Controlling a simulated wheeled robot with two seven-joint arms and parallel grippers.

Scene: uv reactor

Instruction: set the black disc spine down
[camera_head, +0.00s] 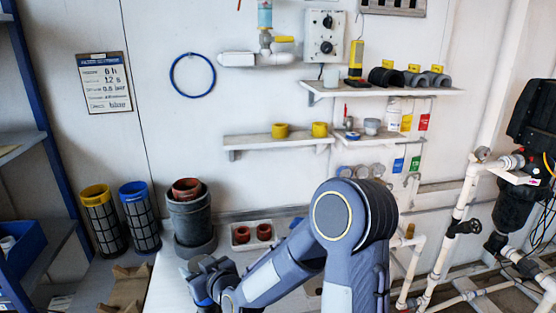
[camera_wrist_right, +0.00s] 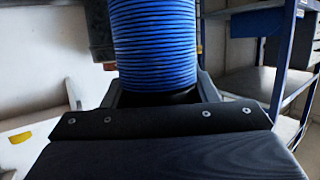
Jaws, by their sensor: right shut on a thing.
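A ribbed stack of blue discs (camera_wrist_right: 155,45) fills the upper middle of the right wrist view, with a black part (camera_wrist_right: 170,97) at its near end. This looks like the disc spine, though its discs are blue here. My right gripper (camera_wrist_right: 158,92) is shut around that black part. In the head view my right gripper (camera_head: 205,272) is at the lower left of centre, over or beside the white bench (camera_head: 172,283). I cannot tell how high it is. Only a little blue shows below it; the stack is mostly hidden there. My left gripper is not in view.
Yellow-topped (camera_head: 102,220) and blue-topped (camera_head: 140,216) mesh cylinders and a grey pot (camera_head: 192,222) stand behind the gripper. A white tray (camera_head: 233,242) holds two red-brown rings. A wooden rack (camera_head: 127,288) is at left. Wall shelves (camera_head: 385,91) and pipes are at right.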

